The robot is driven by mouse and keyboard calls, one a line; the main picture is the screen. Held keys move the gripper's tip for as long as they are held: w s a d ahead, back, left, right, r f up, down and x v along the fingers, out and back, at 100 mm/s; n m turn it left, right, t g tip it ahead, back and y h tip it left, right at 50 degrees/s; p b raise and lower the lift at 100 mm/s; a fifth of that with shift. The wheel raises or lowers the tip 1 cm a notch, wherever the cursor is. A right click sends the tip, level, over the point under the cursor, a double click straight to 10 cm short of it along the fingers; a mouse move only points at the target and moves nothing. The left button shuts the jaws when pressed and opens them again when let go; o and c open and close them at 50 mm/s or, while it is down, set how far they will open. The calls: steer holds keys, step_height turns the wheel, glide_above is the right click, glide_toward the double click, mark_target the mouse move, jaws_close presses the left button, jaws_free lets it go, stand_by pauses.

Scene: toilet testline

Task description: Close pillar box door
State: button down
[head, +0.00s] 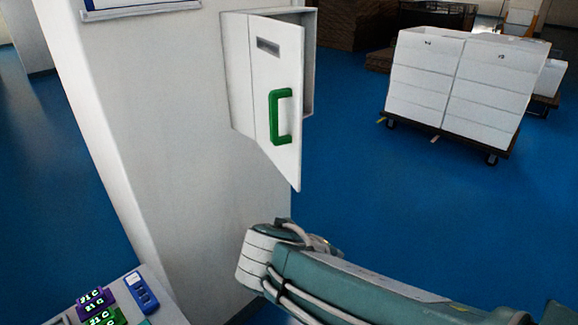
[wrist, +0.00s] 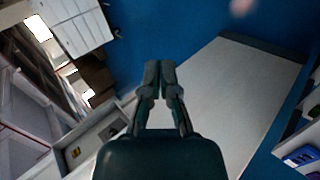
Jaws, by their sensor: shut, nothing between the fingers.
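The white pillar box (head: 237,75) is mounted on the white pillar (head: 170,130) in the head view. Its white door (head: 283,150) stands open, swung out from the box, with a green handle (head: 274,118) and a dark slot near its top. My gripper (wrist: 159,74) shows in the wrist view with its fingers shut together and empty, apart from the door. In the head view my arm reaches in from the lower right, below the door, and the gripper itself cannot be made out. A grey box-like shape with a yellow label shows at the lower left of the wrist view; I cannot tell which part it is.
White stacked boxes (head: 455,85) stand on a dark wheeled cart (head: 445,132) at the right. A panel (head: 165,308) with coloured displays and a blue device (head: 141,292) is at the lower left. The blue floor (head: 400,220) between pillar and cart is clear.

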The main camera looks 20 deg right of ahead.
steer(key=w+a+r+n+t+h, duration=0.2)
steer(key=w+a+r+n+t, duration=0.45)
steer(key=w+a+t, duration=0.5)
steer(key=g, duration=0.2)
glide_toward(293, 159)
steer(key=w, duration=0.4)
steer(key=d, duration=0.1)
steer(key=w+d, duration=0.1)
steer(key=d, duration=0.1)
steer(key=shift+d+f+m, duration=0.1)
steer(key=shift+f+m, duration=0.05)
steer(key=shift+m, duration=0.1)
steer(key=shift+d, duration=0.4)
steer(key=shift+a+t, duration=0.15)
steer(key=shift+t, duration=0.1)
